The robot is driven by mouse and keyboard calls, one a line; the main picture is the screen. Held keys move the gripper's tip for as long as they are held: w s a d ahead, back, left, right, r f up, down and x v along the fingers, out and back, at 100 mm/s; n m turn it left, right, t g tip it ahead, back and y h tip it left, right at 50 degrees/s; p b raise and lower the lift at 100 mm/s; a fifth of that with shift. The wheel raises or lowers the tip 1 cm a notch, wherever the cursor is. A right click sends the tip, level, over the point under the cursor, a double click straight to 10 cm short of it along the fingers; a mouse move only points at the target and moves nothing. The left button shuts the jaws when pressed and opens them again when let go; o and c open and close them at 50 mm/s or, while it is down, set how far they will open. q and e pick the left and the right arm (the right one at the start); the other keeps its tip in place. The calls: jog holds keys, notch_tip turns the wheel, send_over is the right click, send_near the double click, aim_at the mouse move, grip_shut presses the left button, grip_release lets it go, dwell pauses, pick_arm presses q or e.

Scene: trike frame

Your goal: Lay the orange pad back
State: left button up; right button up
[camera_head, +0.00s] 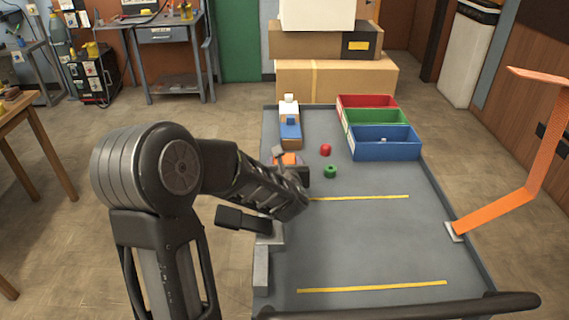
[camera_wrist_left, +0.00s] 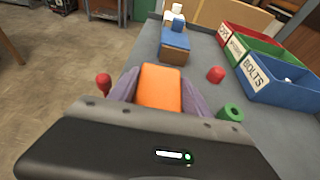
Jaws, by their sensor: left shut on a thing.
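The orange pad (camera_head: 289,159) is near the left edge of the grey tabletop, partly hidden by my left arm in the head view. In the left wrist view the orange pad (camera_wrist_left: 160,88) sits between the two purple-grey fingers of my left gripper (camera_wrist_left: 160,92), which is shut on it. In the head view my left gripper (camera_head: 290,163) is mostly hidden behind its own wrist. I cannot tell whether the pad touches the surface beneath. My right gripper is in neither view.
A blue and wooden block piece (camera_head: 290,130) stands beyond the pad. A red part (camera_head: 325,149) and a green ring (camera_head: 330,171) lie to its right. Red (camera_head: 366,101), green and blue (camera_head: 384,150) bins stand further right. An orange bent bracket (camera_head: 500,212) rises at the right edge. The middle is clear.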

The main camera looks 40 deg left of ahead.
pick_arm(q)
jog(key=o, duration=1.3)
jog(key=shift+r+p, duration=0.2)
jog(key=shift+p, duration=0.25)
jog(key=b+v, duration=0.1)
jog(key=v, duration=1.1)
